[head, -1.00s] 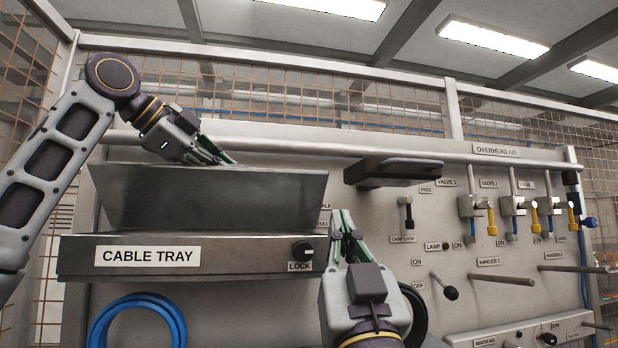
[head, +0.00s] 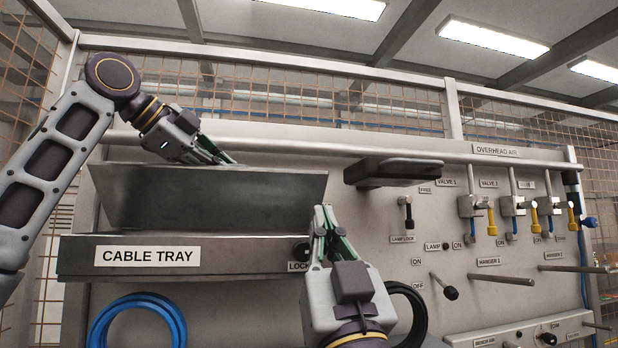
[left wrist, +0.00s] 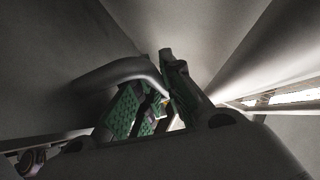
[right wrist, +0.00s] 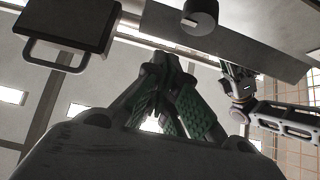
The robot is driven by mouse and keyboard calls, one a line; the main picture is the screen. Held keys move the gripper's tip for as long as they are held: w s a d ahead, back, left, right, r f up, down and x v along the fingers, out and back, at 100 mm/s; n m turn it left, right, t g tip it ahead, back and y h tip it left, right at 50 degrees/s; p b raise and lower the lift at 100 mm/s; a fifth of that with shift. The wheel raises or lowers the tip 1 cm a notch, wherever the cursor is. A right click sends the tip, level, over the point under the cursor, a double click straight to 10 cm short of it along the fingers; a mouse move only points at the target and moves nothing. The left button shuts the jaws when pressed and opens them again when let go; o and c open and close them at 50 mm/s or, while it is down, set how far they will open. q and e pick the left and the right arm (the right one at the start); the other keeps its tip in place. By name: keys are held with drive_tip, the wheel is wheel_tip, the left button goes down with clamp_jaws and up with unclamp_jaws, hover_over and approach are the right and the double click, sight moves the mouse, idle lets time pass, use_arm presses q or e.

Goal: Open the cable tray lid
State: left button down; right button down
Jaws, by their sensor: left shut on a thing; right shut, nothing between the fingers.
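The cable tray (head: 230,262) is a grey metal box on the wall panel, labelled CABLE TRAY. Its lid (head: 215,200) stands raised and tilted above the tray. My left gripper (head: 228,160) is at the lid's top edge, its fingertips partly hidden behind it. In the left wrist view the left gripper (left wrist: 165,100) is shut on a curved handle (left wrist: 125,72). The black lock knob (head: 302,250) sits at the tray's right end and also shows in the right wrist view (right wrist: 199,16). My right gripper (head: 326,218) is shut and empty, just right of the knob.
A dark lamp box (head: 392,170) with a handle juts from the panel, right of the lid. A blue hose coil (head: 137,318) hangs below the tray. A black coil (head: 415,305) is behind my right gripper. Valves and hanger rods (head: 502,280) project further right.

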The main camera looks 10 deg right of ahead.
sight(309, 176)
use_arm(q)
drive_tip(key=shift+r, duration=0.15)
use_arm(e)
drive_tip(key=shift+x, duration=6.6)
